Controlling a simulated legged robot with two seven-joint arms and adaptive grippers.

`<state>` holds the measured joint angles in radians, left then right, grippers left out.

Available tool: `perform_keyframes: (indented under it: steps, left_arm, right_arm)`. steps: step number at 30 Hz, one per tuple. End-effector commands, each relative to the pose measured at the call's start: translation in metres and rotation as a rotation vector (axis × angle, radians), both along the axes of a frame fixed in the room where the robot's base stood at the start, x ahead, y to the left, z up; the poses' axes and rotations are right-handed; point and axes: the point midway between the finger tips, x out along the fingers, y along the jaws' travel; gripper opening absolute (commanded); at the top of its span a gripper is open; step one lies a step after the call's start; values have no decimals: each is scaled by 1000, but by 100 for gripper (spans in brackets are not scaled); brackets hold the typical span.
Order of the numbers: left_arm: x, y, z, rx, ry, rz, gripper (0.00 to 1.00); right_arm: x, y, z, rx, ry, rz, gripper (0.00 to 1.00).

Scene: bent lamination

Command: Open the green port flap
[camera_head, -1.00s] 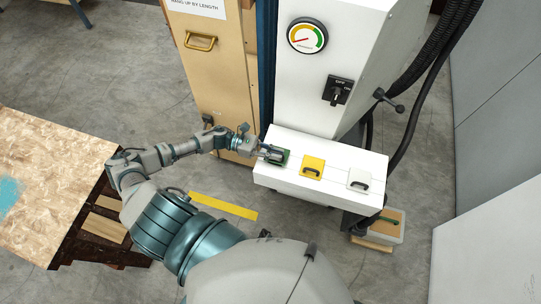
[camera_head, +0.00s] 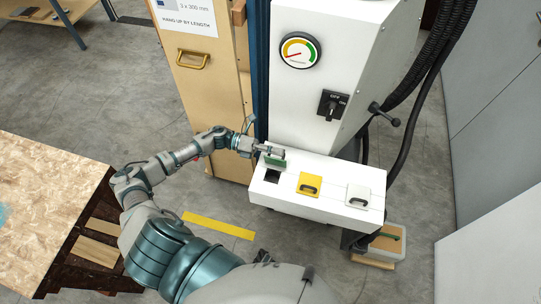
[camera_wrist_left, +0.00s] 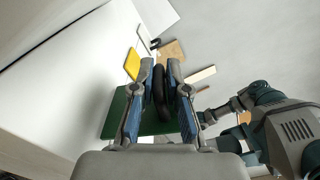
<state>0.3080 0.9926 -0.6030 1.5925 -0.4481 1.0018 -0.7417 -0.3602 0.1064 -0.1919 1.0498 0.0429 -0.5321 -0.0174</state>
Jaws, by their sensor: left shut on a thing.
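The green port flap (camera_head: 275,162) stands raised on the left end of the white box top (camera_head: 322,178). A dark square opening (camera_head: 271,177) shows in front of it. My left gripper (camera_head: 273,151) is at the flap, its arm coming in from the left. In the left wrist view its two fingers (camera_wrist_left: 160,75) are shut on the flap's black handle (camera_wrist_left: 160,100). The green flap (camera_wrist_left: 114,116) shows behind the fingers there, partly hidden by them. My right gripper is not in view.
A yellow flap (camera_head: 309,183) and a white flap (camera_head: 358,194) lie shut along the box to the right. The white cabinet (camera_head: 345,70) rises behind, with a gauge and a black switch (camera_head: 332,105). A tan cabinet (camera_head: 213,90) stands at the left.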

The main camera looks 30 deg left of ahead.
Motion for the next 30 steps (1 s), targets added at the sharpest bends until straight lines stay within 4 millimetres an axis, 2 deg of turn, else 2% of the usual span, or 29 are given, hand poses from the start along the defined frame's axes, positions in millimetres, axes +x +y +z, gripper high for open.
perform_keyframes:
  steps: [1, 15, 30]
  left_arm:
    - [4, -5, 1, -21, 32, -5, 0]
    - [25, -1, -8, -94, 349, -10, 0]
    - [29, 1, -11, -113, 432, -11, 0]
  right_arm:
    - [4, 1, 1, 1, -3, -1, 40]
    - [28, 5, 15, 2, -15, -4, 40]
    - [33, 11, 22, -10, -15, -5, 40]
